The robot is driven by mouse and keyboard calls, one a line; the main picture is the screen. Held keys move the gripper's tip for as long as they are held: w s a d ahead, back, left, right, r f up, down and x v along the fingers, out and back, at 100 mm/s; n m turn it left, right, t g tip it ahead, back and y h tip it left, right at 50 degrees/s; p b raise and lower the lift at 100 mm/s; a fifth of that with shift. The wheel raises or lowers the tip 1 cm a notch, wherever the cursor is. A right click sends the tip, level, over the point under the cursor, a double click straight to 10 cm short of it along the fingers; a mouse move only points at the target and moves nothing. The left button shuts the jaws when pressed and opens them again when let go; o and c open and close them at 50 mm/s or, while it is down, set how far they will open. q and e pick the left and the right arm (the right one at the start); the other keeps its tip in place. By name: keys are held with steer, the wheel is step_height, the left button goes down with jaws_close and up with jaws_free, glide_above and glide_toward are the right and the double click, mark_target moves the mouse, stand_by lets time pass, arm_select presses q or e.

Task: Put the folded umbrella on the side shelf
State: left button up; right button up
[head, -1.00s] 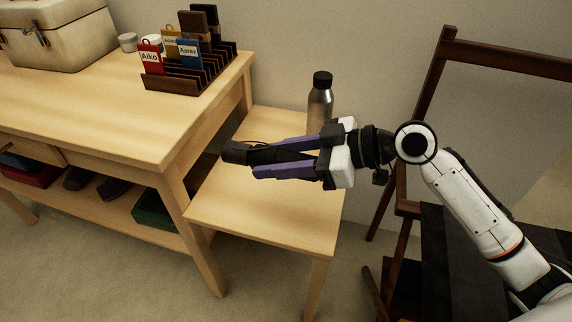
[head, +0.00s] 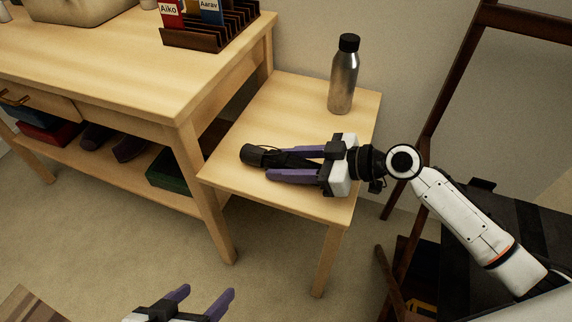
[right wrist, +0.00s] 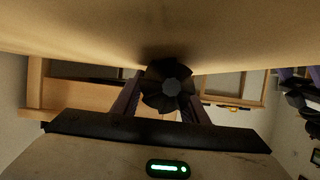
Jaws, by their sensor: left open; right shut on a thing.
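The black folded umbrella (head: 258,155) lies lengthwise between the purple fingers of my right gripper (head: 268,166), which is shut on it over the side shelf (head: 282,107). Its rounded end points left, past the fingertips. In the right wrist view the umbrella's dark ribbed end (right wrist: 170,86) shows between the fingers, close to a pale wooden surface with a shadow beside it. I cannot tell whether it touches the shelf. My left gripper (head: 207,297) is open and empty at the bottom of the head view, below the shelf's front edge.
A metal bottle (head: 342,80) with a black cap stands on the back of the shelf. A larger wooden table (head: 130,70) adjoins on the left, with a tag rack (head: 210,32) and a case. A dark wooden frame (head: 455,80) stands at the right.

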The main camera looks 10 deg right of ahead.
steer(key=shift+f, duration=0.15)
steer(key=o, duration=1.2)
steer(key=shift+o, duration=0.2)
steer(key=shift+r, duration=0.35)
steer(key=p+v, duration=0.1)
steer(key=v, duration=1)
steer(key=shift+s+d, duration=0.3)
steer(key=shift+d, duration=0.05)
